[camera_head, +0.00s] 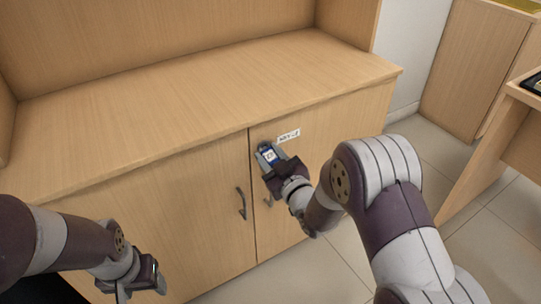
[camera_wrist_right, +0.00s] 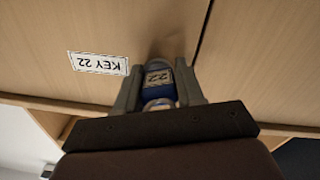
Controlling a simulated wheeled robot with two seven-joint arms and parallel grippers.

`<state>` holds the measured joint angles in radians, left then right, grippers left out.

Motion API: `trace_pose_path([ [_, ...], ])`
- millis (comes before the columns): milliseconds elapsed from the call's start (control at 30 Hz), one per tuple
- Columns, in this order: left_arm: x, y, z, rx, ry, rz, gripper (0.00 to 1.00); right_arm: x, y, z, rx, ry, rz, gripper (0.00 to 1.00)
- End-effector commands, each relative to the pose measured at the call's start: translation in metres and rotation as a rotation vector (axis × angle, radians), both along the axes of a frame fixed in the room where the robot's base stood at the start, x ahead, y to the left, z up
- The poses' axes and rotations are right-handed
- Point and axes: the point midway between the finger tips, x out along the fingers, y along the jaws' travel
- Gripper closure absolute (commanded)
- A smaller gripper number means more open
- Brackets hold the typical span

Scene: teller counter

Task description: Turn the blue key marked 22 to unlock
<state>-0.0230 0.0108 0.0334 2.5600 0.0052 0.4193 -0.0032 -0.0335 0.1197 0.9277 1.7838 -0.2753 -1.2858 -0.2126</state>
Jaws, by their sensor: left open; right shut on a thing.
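The blue key (camera_head: 269,155) with a white tag reading 22 is at the upper left part of the right cabinet door (camera_head: 340,130). It also shows in the right wrist view (camera_wrist_right: 157,77), between the two fingers. My right gripper (camera_head: 270,157) is shut on the key, close to the door face. The lock behind the key is hidden. A white label reading KEY 22 (camera_wrist_right: 98,63) is on the door beside the key; it also shows in the head view (camera_head: 289,136). My left gripper (camera_head: 140,285) is open and empty, low at the left in front of the cabinet.
The wooden counter top (camera_head: 190,105) above the doors is bare. A dark handle (camera_head: 242,203) is on the left door, and another (camera_head: 268,198) is on the right door below my right gripper. A desk (camera_head: 500,150) stands at the right, with tiled floor between.

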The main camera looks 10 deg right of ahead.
Motion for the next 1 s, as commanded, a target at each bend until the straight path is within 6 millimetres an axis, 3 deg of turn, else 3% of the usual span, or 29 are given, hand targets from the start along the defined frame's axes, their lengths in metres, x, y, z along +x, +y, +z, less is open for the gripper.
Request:
trace_pose_path([
  [200,0.0000,0.0000,0.0067,0.000,0.000,0.000,0.37,0.0008,0.0001,0.0024,0.122,0.041,0.000,0.85],
  [567,0.0000,0.0000,0.0067,0.000,0.000,0.000,0.37,0.0010,0.0001,0.0019,0.144,0.048,0.000,0.85],
  [767,0.0000,0.0000,0.0133,0.000,0.000,0.000,0.37,0.0009,0.0002,0.0034,0.244,0.084,0.000,0.85],
  [800,0.0000,0.0000,0.0123,0.000,0.000,0.000,0.37,0.0010,0.0001,0.0021,0.254,0.089,0.000,0.56],
  [867,0.0000,0.0000,0.0116,0.000,0.000,0.000,0.37,0.0010,0.0000,0.0016,0.253,0.087,0.000,0.36],
  [1000,-0.0001,0.0000,0.0115,0.000,0.000,0.000,0.37,0.0010,0.0001,0.0018,0.252,0.087,0.000,0.33],
])
